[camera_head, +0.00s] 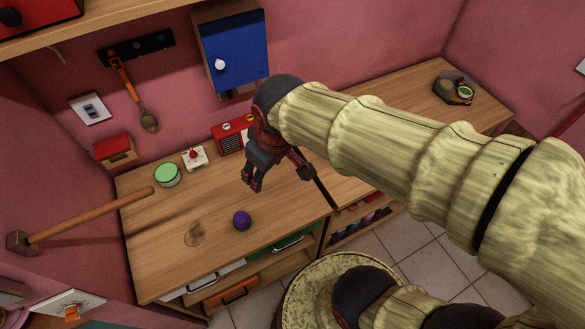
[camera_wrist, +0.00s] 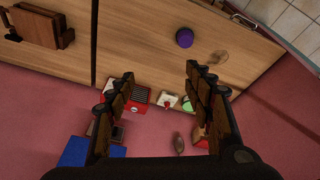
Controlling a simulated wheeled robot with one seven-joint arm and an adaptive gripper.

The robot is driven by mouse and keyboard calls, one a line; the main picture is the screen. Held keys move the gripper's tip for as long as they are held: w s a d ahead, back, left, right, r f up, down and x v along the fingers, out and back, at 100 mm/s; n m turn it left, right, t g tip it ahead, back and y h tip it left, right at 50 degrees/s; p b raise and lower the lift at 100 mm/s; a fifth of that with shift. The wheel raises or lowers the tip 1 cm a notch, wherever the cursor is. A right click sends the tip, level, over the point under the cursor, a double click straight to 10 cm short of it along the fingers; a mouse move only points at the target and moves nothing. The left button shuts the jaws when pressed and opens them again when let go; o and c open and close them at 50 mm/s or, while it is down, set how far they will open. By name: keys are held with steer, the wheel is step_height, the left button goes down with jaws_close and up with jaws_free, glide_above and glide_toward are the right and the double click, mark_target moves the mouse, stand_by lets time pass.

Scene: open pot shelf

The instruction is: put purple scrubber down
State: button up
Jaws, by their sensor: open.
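The purple scrubber (camera_head: 242,220) is a small round purple thing resting on the wooden worktop (camera_head: 150,240), near its front edge. It also shows in the wrist view (camera_wrist: 184,38), on the bare wood beyond my fingertips. My gripper (camera_head: 280,182) is above the worktop, behind and to the right of the scrubber, and apart from it. In the wrist view my gripper's two fingers (camera_wrist: 160,75) are spread wide with nothing between them.
A green-lidded container (camera_head: 167,175), a white box with a red knob (camera_head: 194,158) and a red radio-like box (camera_head: 232,134) stand along the back. A blue cabinet (camera_head: 232,48) hangs above. A wooden-handled hammer (camera_head: 85,220) is at left. The worktop around the scrubber is clear, with a dark stain (camera_head: 194,234).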

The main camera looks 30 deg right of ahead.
steer(key=s+d+r+m+t, duration=0.2)
steer(key=s+d+r+m, duration=0.1)
steer(key=s+r+m, duration=0.1)
steer(key=shift+s+d+r, duration=0.3)
steer(key=shift+s+r, duration=0.35)
steer(key=shift+s, duration=0.55)
steer(key=shift+f+b, duration=0.5)
steer(key=shift+b, duration=0.05)
steer(key=shift+o, duration=0.5)
